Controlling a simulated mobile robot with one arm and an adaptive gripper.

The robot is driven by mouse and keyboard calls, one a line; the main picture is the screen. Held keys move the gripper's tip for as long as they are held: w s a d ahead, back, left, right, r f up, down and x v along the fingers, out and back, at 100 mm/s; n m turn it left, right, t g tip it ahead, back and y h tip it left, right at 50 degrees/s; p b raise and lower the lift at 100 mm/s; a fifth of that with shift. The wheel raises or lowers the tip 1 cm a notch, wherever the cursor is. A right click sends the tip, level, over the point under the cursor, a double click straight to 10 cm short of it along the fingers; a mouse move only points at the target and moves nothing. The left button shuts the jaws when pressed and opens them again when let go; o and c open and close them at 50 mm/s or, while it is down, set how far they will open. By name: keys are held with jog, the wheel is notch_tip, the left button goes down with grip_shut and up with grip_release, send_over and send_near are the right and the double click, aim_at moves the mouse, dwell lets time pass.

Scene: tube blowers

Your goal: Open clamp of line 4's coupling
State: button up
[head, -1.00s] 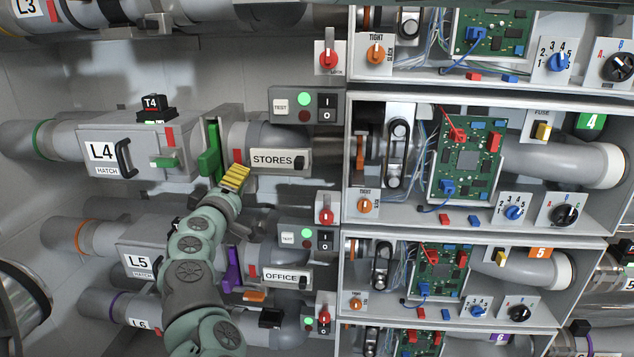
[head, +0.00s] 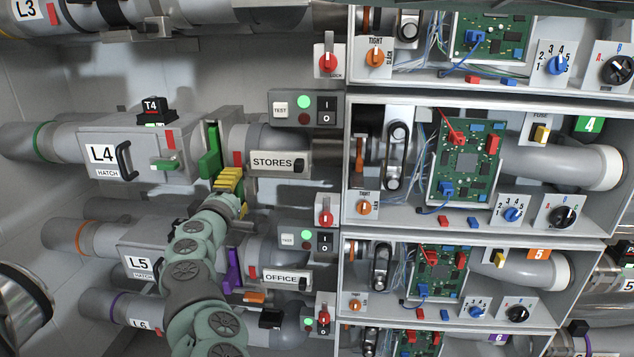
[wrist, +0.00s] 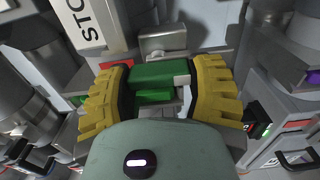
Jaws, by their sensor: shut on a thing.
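Line 4's pipe runs across the head view, with the L4 hatch box (head: 103,153) on the left and the STORES label (head: 272,162) on the right. Between them stands the coupling with its green clamp lever (head: 210,150). My gripper (head: 229,181), with yellow fingers, is at the lower right of the lever. In the wrist view, my gripper (wrist: 164,88) has its fingers on both sides of a green bar, the lever (wrist: 158,75), and is shut on it. A grey metal bracket (wrist: 163,42) stands just beyond. The fingers hide the lever's lower end in the head view.
Line 5's purple lever (head: 232,268) and OFFICE label (head: 281,279) lie below my gripper. The test button box (head: 305,107) and the open circuit-board cabinet (head: 466,160) stand to the right.

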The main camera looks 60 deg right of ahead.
jog(key=shift+r, duration=0.1)
jog(key=o, duration=1.3)
jog(key=shift+s, duration=0.1)
jog(key=shift+v, duration=5.95)
